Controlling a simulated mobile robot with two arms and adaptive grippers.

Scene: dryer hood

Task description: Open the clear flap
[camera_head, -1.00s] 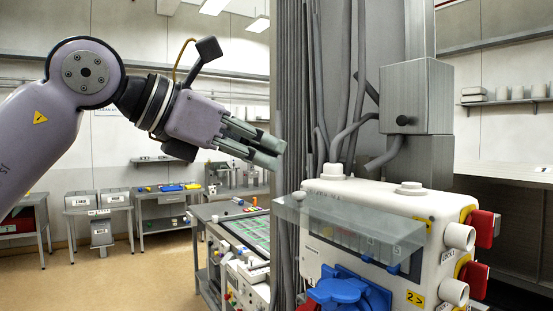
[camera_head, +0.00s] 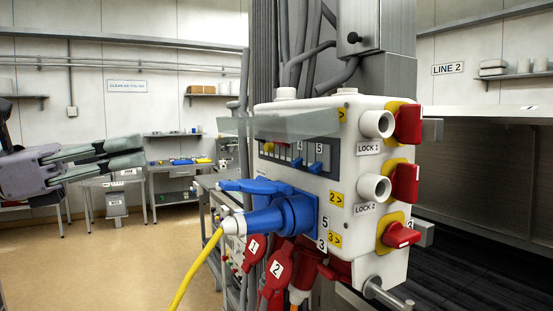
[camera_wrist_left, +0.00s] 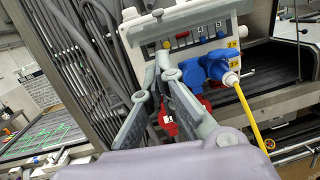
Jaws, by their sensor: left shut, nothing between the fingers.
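The clear flap (camera_head: 285,124) is a see-through pane at the top front of a white box. It juts out to the left, above a row of small switches (camera_head: 290,155) that show uncovered below it. In the left wrist view the flap (camera_wrist_left: 180,18) shows as a pale strip over the switches. My left gripper (camera_head: 142,149) is shut and empty, to the left of the flap and apart from it. Its fingers (camera_wrist_left: 162,72) also show in the left wrist view, converging at the tips. My right gripper is not in view.
A blue plug (camera_head: 270,218) with a yellow cable sits below the switches. Red knobs (camera_head: 404,183) and white lock cylinders (camera_head: 374,188) stick out on the right side. Grey conduits (camera_head: 300,60) rise behind the box. The space between gripper and box looks clear.

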